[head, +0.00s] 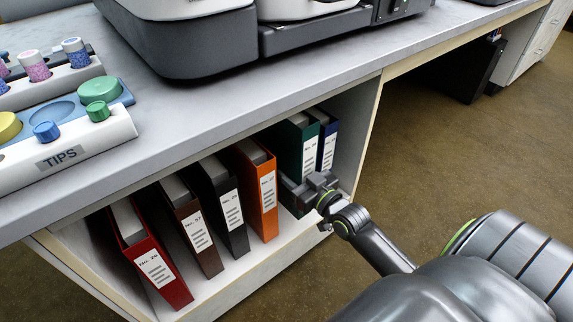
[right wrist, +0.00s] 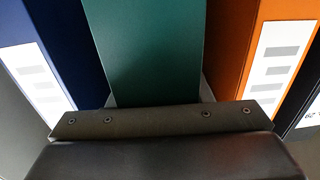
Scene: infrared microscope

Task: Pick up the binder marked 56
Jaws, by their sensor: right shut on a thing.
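Several binders stand upright in the shelf under the counter. The green binder (head: 292,142) stands between the orange binder (head: 259,185) and the blue binder (head: 329,143); its label number is too small to read surely. My right gripper (head: 300,187) is at the front of the green binder, low on its spine, and is shut on it. In the right wrist view the green binder (right wrist: 145,50) rises straight ahead of the gripper (right wrist: 160,118), with blue on the left and orange on the right. The fingertips are hidden there. My left gripper is not in view.
A black binder (head: 229,212), a brown binder (head: 198,238) and a red binder (head: 155,268) stand further left. The counter edge overhangs the shelf, and a side panel (head: 357,135) closes it on the right. Open floor (head: 440,150) lies to the right.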

